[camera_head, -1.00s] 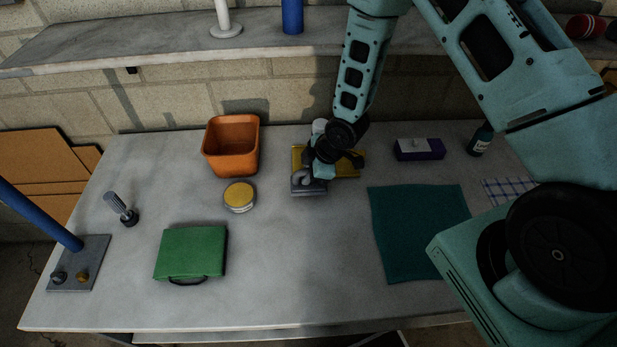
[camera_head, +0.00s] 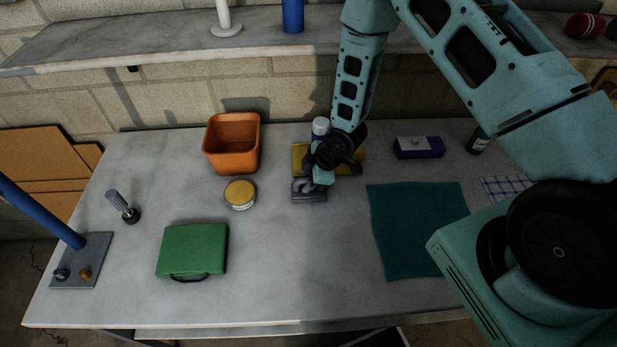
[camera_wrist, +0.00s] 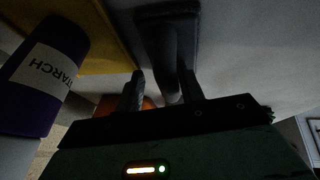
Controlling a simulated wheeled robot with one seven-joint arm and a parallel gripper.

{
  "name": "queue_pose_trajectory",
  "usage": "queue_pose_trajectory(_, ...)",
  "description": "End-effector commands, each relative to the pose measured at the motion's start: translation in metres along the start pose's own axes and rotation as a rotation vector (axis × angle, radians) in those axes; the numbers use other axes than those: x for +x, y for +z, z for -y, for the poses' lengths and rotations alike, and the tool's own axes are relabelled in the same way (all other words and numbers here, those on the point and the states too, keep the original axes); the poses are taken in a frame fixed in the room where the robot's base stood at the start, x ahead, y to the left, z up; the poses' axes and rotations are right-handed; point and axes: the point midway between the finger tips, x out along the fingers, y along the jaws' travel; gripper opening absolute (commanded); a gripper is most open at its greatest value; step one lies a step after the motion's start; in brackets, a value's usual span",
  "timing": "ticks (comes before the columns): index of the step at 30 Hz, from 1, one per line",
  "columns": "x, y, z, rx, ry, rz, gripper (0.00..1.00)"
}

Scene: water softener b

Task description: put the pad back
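A grey pad (camera_head: 309,196) with a curved handle lies on the table just in front of a flat yellow tray or board (camera_head: 300,155). In the wrist view the pad's dark handle (camera_wrist: 163,45) comes down between the two fingers of my gripper (camera_wrist: 163,88). The fingers stand apart, with a visible gap on the handle's left side; the right finger is close to it, and contact cannot be told. In the head view my gripper (camera_head: 324,178) is low over the pad and hides part of it and of the yellow piece.
A purple starch bottle (camera_wrist: 48,75) stands close behind my gripper. An orange bin (camera_head: 232,158) and a yellow-lidded tin (camera_head: 240,194) are to the left, a green case (camera_head: 192,250) front left. A purple box (camera_head: 419,148) and teal cloth (camera_head: 420,230) lie right.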

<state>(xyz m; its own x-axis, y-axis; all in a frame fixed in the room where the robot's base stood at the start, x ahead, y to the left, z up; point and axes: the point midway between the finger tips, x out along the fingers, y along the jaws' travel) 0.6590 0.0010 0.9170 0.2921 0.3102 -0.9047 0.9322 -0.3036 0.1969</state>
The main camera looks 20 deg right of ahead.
Motion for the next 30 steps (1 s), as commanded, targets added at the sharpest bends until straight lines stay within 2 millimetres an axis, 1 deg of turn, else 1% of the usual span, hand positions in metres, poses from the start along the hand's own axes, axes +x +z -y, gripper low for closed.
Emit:
queue_pose_trajectory(5,-0.004,0.000,0.001,0.001,-0.004,0.003,0.40)
queue_pose_trajectory(8,-0.013,0.000,0.000,0.002,-0.001,0.002,0.40)
queue_pose_trajectory(11,-0.028,0.001,0.000,0.001,0.000,0.002,0.40)
queue_pose_trajectory(21,-0.089,0.000,-0.001,0.001,0.001,0.001,0.40)
queue_pose_trajectory(25,-0.107,-0.001,-0.001,0.001,0.000,0.000,0.40)
queue_pose_trajectory(30,-0.120,-0.001,0.000,0.001,-0.001,0.001,0.40)
